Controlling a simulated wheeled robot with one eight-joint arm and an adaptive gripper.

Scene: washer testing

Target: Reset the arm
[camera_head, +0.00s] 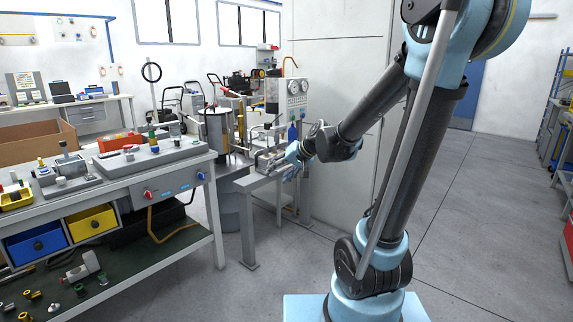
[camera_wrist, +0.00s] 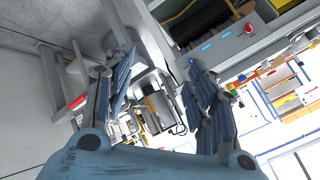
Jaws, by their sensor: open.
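My arm rises from the light-blue base in the head camera view and bends down to the left. My gripper (camera_head: 292,160) is at its end, over or beside a small grey stand (camera_head: 254,184) near the workbench; I cannot tell whether it touches anything there. In the wrist view, my gripper (camera_wrist: 158,95) shows two ribbed blue-grey fingers spread well apart. No object is held between them. Grey and metal equipment (camera_wrist: 152,108) shows in the gap beyond the fingers.
A workbench (camera_head: 180,160) with yellow and blue drawers and test fixtures stands at left. A metal cylinder (camera_head: 216,128) and a gauge panel (camera_head: 296,92) stand behind the grey stand. A pale wall panel (camera_head: 340,65) is behind my arm. The floor (camera_head: 480,190) at right is clear.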

